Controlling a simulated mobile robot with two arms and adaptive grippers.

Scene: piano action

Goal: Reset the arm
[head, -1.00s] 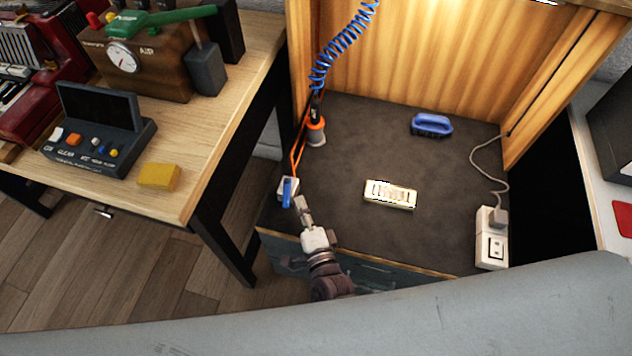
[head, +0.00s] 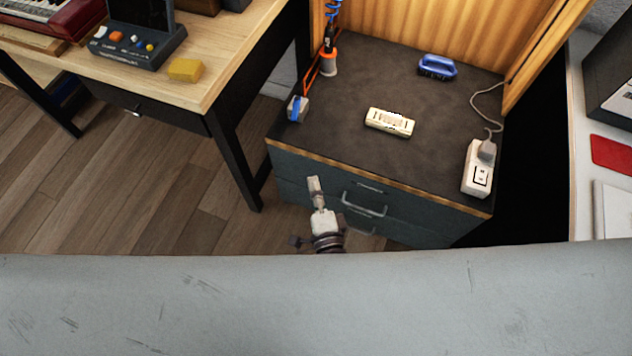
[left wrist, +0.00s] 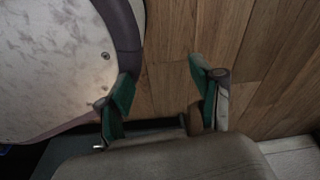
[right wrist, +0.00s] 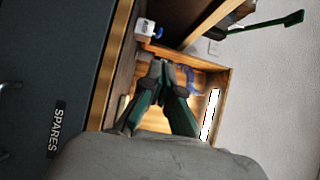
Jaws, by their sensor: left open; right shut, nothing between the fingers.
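My right gripper (head: 316,190) shows in the head view in front of the dark cabinet's (head: 420,212) drawers, below its top edge. In the right wrist view its green fingers (right wrist: 163,75) are shut with nothing between them. My left gripper is not in the head view. In the left wrist view its two green fingers (left wrist: 163,95) stand wide apart over wooden floor, with nothing between them. A pale rounded part with a dark rim lies close at left there.
A desk with a yellow sponge (head: 185,69) stands at left. Floor lies between.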

